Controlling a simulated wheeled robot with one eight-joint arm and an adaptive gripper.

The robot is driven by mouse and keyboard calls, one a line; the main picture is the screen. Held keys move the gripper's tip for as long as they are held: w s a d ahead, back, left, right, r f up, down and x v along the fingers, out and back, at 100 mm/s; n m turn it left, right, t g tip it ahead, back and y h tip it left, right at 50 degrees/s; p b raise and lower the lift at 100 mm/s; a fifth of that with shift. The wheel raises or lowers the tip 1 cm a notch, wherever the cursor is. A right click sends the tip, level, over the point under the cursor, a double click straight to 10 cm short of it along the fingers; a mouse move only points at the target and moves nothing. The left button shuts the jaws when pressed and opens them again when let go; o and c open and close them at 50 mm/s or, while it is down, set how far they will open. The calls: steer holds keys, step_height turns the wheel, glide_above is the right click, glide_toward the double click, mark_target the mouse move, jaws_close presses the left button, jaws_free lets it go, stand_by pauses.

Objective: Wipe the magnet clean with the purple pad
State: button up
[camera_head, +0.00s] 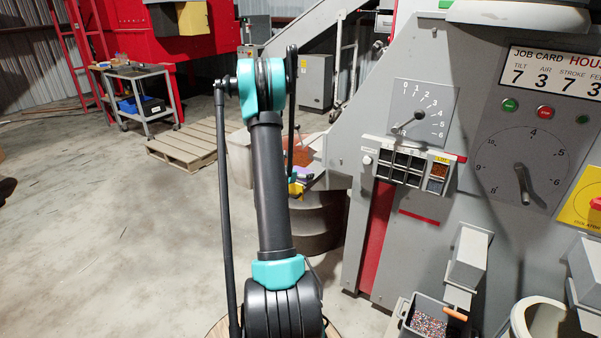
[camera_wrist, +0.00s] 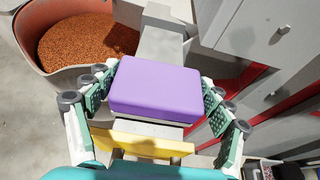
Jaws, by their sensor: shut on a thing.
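The purple pad (camera_wrist: 155,88) fills the middle of the wrist view, between the green ridged fingers of my gripper (camera_wrist: 158,98). My gripper is shut on the pad, with a finger along its left and right sides. In the head view a small bit of the purple pad (camera_head: 293,176) shows beside my arm. A yellow piece (camera_wrist: 140,143) and a pale grey strip lie below the pad in the wrist view. A grey bar (camera_wrist: 162,45) shows just beyond the pad. I cannot tell whether this bar is the magnet, or whether the pad touches it.
A round bin (camera_wrist: 22,50) of copper-coloured granules stands at upper left in the wrist view. The grey machine (camera_head: 385,160) with dials and sample slots fills the right of the head view. A pallet (camera_head: 185,145) and a cart (camera_head: 140,75) stand at left, with open floor before them.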

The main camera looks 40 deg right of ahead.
steer(key=shift+f, duration=0.7)
steer(key=shift+a, duration=0.1)
steer(key=shift+s+a, duration=0.3)
steer(key=shift+a, duration=0.5)
steer(key=shift+s+a, duration=0.4)
steer(key=shift+a, duration=0.4)
steer(key=c, duration=0.6)
steer(key=shift+o, duration=0.2)
steer(key=shift+s+a, duration=0.1)
steer(key=shift+a, duration=0.1)
steer(key=shift+d, duration=0.1)
steer(key=shift+w+d+r, duration=0.1)
steer(key=shift+w+d, duration=0.3)
steer(key=shift+d, duration=0.5)
steer(key=shift+w+d, duration=0.4)
steer(key=shift+d, duration=0.45)
